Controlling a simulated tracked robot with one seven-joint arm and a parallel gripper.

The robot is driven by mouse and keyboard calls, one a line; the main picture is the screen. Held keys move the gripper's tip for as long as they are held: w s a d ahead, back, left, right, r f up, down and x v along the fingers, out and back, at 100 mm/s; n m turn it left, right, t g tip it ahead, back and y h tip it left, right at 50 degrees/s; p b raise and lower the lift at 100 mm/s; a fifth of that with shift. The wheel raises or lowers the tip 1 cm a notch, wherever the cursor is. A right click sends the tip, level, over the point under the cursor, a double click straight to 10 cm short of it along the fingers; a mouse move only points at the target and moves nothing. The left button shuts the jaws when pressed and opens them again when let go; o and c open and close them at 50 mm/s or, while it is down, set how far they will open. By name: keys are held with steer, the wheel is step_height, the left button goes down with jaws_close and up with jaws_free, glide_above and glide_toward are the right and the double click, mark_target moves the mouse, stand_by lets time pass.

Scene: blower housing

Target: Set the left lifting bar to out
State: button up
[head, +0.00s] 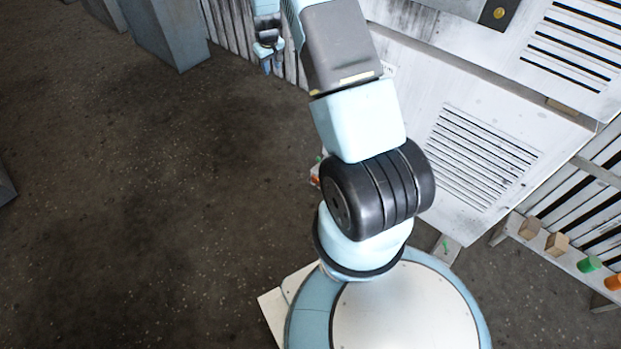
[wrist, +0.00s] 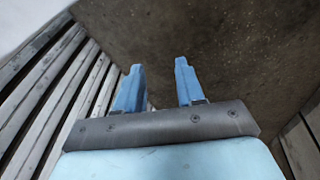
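The white blower housing (head: 475,150) with louvred panels fills the upper right of the head view. I cannot make out the left lifting bar in either view; my arm covers part of the housing's left side. My gripper (wrist: 159,82) shows two blue fingers standing apart with nothing between them in the wrist view. Dark floor lies beyond the fingertips. In the head view, blue parts at the end of my arm show beside the slatted wall at the top, too small to read finger details.
A slatted wall (wrist: 50,95) runs close along the left in the wrist view. A blue-grey block (head: 165,32) stands at the upper left. A bench (head: 572,262) at the right bears wooden blocks (head: 557,243), a green piece (head: 589,264) and an orange piece (head: 613,282).

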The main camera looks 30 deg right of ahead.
steer(key=s+d+f+x, duration=0.1)
steer(key=s+x, duration=0.2)
steer(key=x, duration=0.9)
steer(key=n+g+h, duration=0.1)
steer(key=n+g, duration=0.1)
glide_toward(311, 185)
steer(key=shift+w+d+f, duration=0.1)
steer(key=shift+d+f, duration=0.15)
steer(key=shift+f, duration=1)
steer(key=shift+w+d+f, duration=0.1)
steer(key=shift+d+f, duration=0.2)
steer(key=shift+f, duration=0.95)
steer(key=shift+d+f, duration=0.25)
steer(key=shift+f, duration=1)
steer(key=shift+c, duration=0.4)
jaws_close()
